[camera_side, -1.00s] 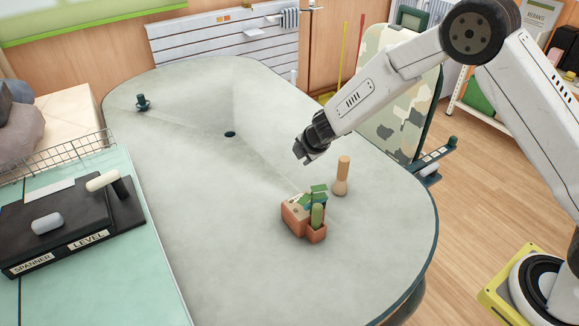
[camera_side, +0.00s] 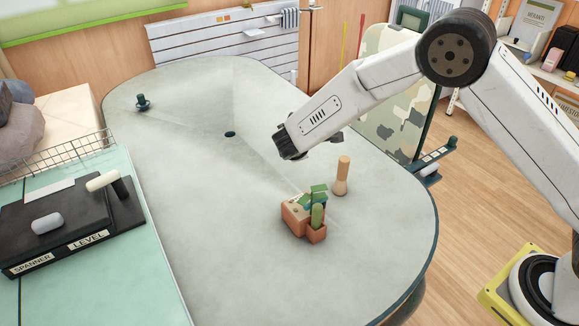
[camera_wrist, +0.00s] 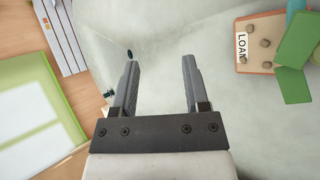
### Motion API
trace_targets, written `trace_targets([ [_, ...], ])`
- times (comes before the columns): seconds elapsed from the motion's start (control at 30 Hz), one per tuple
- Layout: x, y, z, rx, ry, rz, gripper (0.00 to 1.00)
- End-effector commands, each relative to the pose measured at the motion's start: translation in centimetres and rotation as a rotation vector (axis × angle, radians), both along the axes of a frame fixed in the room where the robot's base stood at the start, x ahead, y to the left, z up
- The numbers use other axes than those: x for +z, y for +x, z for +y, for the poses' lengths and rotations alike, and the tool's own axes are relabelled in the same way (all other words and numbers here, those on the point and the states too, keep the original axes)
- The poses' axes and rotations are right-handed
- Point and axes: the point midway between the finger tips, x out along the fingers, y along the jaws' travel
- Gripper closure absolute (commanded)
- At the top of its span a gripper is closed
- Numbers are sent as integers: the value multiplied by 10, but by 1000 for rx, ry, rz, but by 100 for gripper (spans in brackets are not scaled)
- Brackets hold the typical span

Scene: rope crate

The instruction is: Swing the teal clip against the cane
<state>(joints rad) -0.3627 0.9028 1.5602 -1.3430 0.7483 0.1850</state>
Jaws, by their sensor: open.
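My gripper (camera_side: 287,149) is above the grey table in the side view, up and left of the small terracotta crate (camera_side: 294,219). In the wrist view my gripper (camera_wrist: 158,65) is open, with only bare table between its fingers. The crate (camera_wrist: 254,69), labelled LOAM, shows at the upper right there, apart from the fingers. A teal piece (camera_wrist: 297,8) and green flaps (camera_wrist: 298,54) are at it; I cannot tell whether the teal piece is the clip. I cannot make out a cane. A green cactus-like piece (camera_side: 317,215) stands at the crate's front in the side view.
A wooden peg (camera_side: 343,176) stands right of the crate. A dark teal fitting (camera_side: 142,102) is at the table's far left, and a dark hole (camera_side: 230,134) is mid-table. A black tool tray (camera_side: 75,225) lies left. The table's left and front parts are clear.

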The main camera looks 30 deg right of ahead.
Motion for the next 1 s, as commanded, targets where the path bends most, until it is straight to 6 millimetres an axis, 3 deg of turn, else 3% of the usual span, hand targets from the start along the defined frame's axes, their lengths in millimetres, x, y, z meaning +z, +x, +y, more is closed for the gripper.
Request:
trace_targets([
  [1.0,60,-39,44,-391,-226,-345,41],
])
